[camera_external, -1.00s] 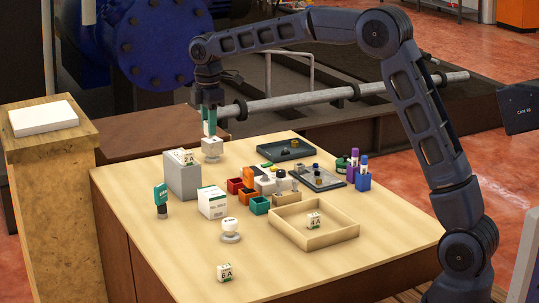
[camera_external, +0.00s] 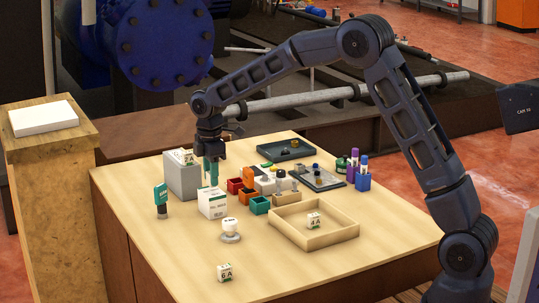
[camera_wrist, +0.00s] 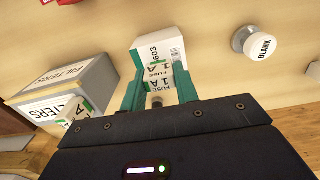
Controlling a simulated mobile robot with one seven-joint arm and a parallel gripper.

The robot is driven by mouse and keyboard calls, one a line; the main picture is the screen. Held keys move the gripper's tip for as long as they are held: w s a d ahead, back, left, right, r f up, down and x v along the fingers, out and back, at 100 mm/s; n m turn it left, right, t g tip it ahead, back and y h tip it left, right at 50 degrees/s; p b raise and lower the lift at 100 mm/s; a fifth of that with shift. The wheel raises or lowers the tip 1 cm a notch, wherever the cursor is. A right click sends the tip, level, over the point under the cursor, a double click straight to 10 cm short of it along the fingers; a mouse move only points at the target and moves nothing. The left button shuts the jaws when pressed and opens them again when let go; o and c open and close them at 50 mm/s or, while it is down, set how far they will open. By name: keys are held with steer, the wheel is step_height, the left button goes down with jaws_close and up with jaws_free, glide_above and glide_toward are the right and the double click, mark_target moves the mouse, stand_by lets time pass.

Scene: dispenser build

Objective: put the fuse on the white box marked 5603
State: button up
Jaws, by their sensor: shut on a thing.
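My gripper (camera_external: 211,172) has teal fingers and points down over the table. In the wrist view my gripper (camera_wrist: 158,90) is shut on a white fuse (camera_wrist: 157,73) labelled "1 A FUSE". The white box (camera_external: 212,203) stands upright on the table, just below and in front of my gripper in the external view. In the wrist view the white box (camera_wrist: 172,45) shows just beyond the fuse, its number partly covered with "603" readable. I cannot tell whether fuse and box touch. The fuse is hard to make out in the external view.
A grey box (camera_external: 182,178) marked FILTERS, with a 2 A fuse (camera_external: 190,158) on top, stands close left. A white BLANK knob (camera_external: 229,226) stands in front. Coloured bins (camera_external: 260,206) and a wooden tray (camera_external: 290,239) are to the right. The front table is mostly clear.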

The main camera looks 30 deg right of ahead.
steer(key=shift+f, duration=0.7)
steer(key=shift+f, duration=0.15)
steer(key=o, duration=0.9)
steer(key=shift+o, duration=0.2)
